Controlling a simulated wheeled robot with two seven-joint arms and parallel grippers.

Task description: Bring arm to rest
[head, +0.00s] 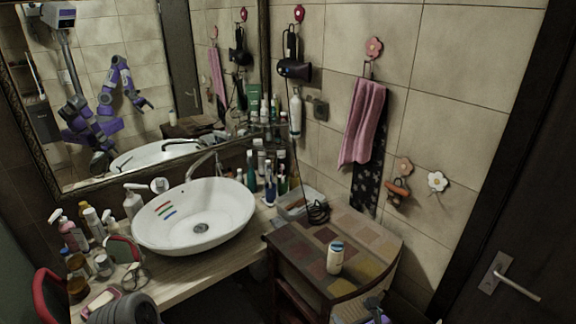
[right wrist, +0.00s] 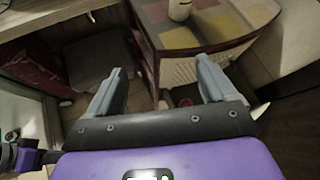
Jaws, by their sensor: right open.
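My right gripper (right wrist: 160,66) is open and empty in the right wrist view, its two grey fingers spread apart. It hangs in front of the small tiled-top cabinet (right wrist: 232,42); no contact is visible. In the head view only a small part of my right gripper (head: 376,312) shows at the bottom edge. A white bottle (head: 335,257) stands upright on the cabinet top (head: 300,240); its lower part also shows in the right wrist view (right wrist: 180,9). My left gripper does not show directly. The mirror (head: 120,60) reflects my purple arms.
A white vessel basin (head: 193,240) stands on the wooden counter (head: 200,270), with several bottles around it. A plastic box (head: 298,205) and coiled cable sit at the cabinet's back. A pink towel (head: 362,125) hangs on the wall. A dark door (head: 520,230) is at right.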

